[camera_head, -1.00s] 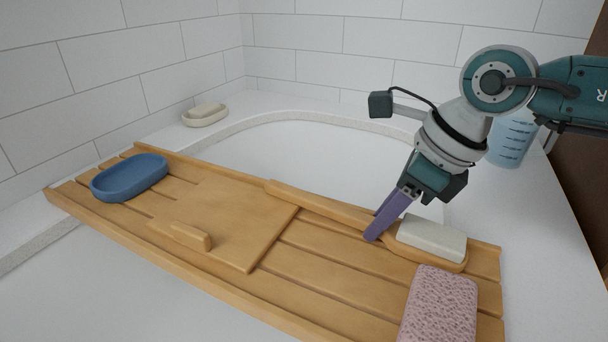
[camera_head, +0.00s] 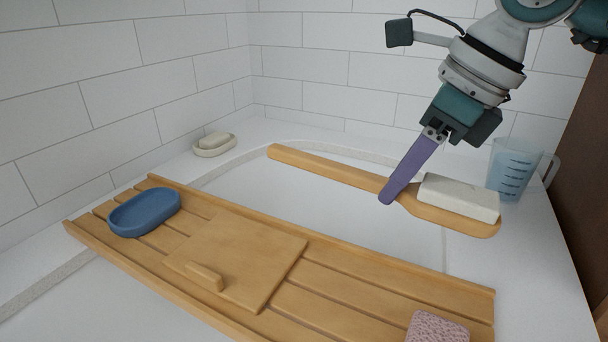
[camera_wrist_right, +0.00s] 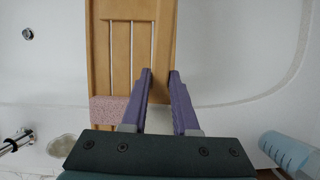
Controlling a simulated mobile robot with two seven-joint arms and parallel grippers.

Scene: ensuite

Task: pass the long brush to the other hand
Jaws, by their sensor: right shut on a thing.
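The long brush (camera_head: 325,168) has a wooden handle and a wide head with a pale block of bristles (camera_head: 458,196) facing up. My right gripper (camera_head: 388,196) is shut on the brush where the handle meets the head. My left gripper is not in view.
On the tray are a blue dish (camera_head: 145,210), a flat wooden board with a raised grip (camera_head: 240,260) and a pink sponge (camera_head: 437,328). A soap dish (camera_head: 214,145) sits on the rim by the wall. A blue measuring jug (camera_head: 512,170) stands at right, near the brush head.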

